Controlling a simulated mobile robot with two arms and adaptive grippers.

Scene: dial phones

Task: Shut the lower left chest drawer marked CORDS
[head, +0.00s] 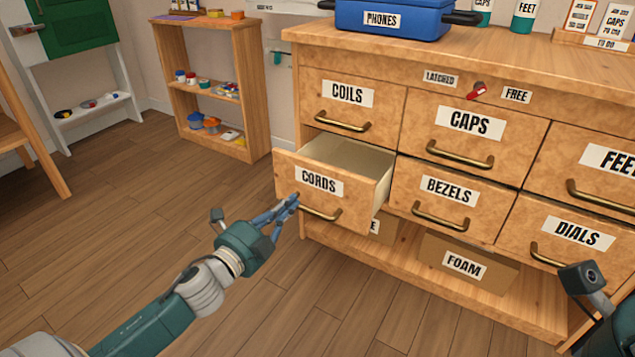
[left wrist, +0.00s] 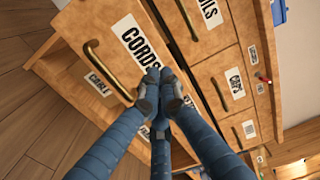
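The CORDS drawer (head: 350,212), lower left in the wooden chest, stands pulled out, and its pale inside shows no contents in the part I can see. Its brass handle (head: 321,214) is below the label; the handle also shows in the left wrist view (left wrist: 108,72). My left gripper (head: 294,201) is at the drawer front, near the handle's left end. In the left wrist view its fingers (left wrist: 163,92) are drawn together by the label, with nothing seen between them. I cannot tell whether they touch the front. My right gripper's fingers are out of view.
The COILS drawer (head: 347,106) above and BEZELS drawer (head: 443,198) beside it are closed. A switch (head: 477,91) sits between LATCHED and FREE labels, its red end toward LATCHED. A FOAM box (head: 468,262) stands on the low shelf. Floor left of the chest is clear.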

